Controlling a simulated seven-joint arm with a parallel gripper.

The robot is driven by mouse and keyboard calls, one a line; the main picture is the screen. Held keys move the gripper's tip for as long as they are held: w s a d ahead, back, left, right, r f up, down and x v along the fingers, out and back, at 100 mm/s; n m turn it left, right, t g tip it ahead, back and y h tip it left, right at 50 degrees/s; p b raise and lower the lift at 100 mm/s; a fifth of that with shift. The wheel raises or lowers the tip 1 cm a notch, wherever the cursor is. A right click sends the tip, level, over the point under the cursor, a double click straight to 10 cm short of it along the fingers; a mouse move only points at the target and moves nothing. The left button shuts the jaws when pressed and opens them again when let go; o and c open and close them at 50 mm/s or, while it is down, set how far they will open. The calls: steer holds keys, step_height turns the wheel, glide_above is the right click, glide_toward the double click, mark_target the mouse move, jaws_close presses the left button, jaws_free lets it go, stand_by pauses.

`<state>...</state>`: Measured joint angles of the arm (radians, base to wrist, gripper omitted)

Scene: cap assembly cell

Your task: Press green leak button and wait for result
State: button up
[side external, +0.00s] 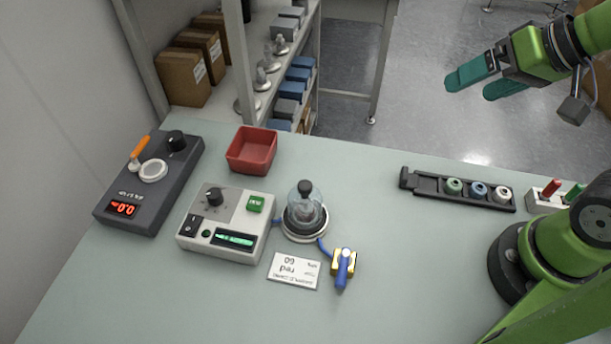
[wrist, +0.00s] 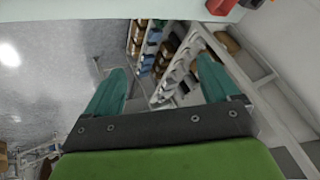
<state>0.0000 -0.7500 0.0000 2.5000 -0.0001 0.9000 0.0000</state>
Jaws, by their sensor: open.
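The green button (side external: 255,204) sits on the top right of a white tester box (side external: 222,230) with a black knob and a green-lit display (side external: 235,240); the display text is too small to read. To its right a clear vessel with a black cap (side external: 305,207) stands upright on a round base. My gripper (side external: 478,86) is at the upper right of the side view, raised and far from the button. Its teal fingers are apart with nothing between them. In the wrist view the gripper (wrist: 158,92) is also open and empty, and the button is not visible.
A dark device with a red display (side external: 123,209) stands left of the tester. A red bin (side external: 252,150), a sample card (side external: 294,270), a blue-handled valve (side external: 343,268) and a black cap rack (side external: 458,190) are on the table. Shelves stand behind. The front middle is clear.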

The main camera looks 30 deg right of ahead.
jaws_close()
stand_by(0.3)
stand_by(1.2)
